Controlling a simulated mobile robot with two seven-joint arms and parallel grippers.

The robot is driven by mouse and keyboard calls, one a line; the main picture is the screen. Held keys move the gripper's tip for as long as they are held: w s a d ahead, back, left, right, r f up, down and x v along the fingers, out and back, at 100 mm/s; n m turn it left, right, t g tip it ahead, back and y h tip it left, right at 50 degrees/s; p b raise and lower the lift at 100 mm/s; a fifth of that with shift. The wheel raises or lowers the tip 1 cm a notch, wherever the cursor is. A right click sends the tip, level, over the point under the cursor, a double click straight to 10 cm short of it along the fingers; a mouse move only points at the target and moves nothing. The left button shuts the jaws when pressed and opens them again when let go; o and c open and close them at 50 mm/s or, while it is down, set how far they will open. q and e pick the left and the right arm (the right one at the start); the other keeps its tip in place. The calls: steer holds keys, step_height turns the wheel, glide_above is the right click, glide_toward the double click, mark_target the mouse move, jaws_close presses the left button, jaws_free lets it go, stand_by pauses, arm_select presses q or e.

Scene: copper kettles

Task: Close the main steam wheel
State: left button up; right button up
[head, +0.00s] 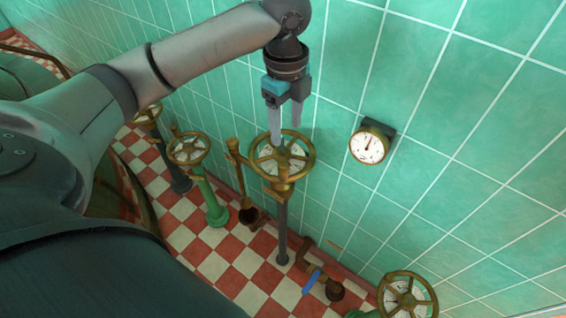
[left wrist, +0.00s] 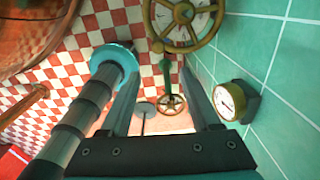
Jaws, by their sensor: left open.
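A brass handwheel (head: 309,165) with several spokes and a pale dial behind them stands on a dark upright stem near the tiled wall. I cannot read any label that marks it as the main steam wheel. My left gripper (head: 286,133) points down at this wheel's far rim, its two fingers apart and nothing seen between them. Whether a finger touches the rim, I cannot tell. In the left wrist view a large brass wheel (left wrist: 212,38) is at the top, beyond the open fingers (left wrist: 162,72). My right gripper is not in view.
A round brass gauge (head: 369,147) sticks out from the green wall, right of the wheel. Other handwheels stand left, on a green stem (head: 211,200) and a dark stem (head: 180,180), and at lower right (head: 431,292). Low pipework with a blue lever (head: 312,282) is on the checkered floor.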

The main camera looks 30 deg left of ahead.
mark_target(283, 163)
arm_select(q)
steer(key=f+b, duration=0.1)
steer(key=f, duration=0.3)
steer(key=f+b, duration=0.1)
steer(key=f, duration=0.9)
steer(key=shift+a+f+b, duration=0.1)
steer(key=shift+a+b, duration=0.25)
steer(key=shift+b, duration=0.05)
steer(key=shift+c, duration=0.3)
jaws_close()
stand_by(0.5)
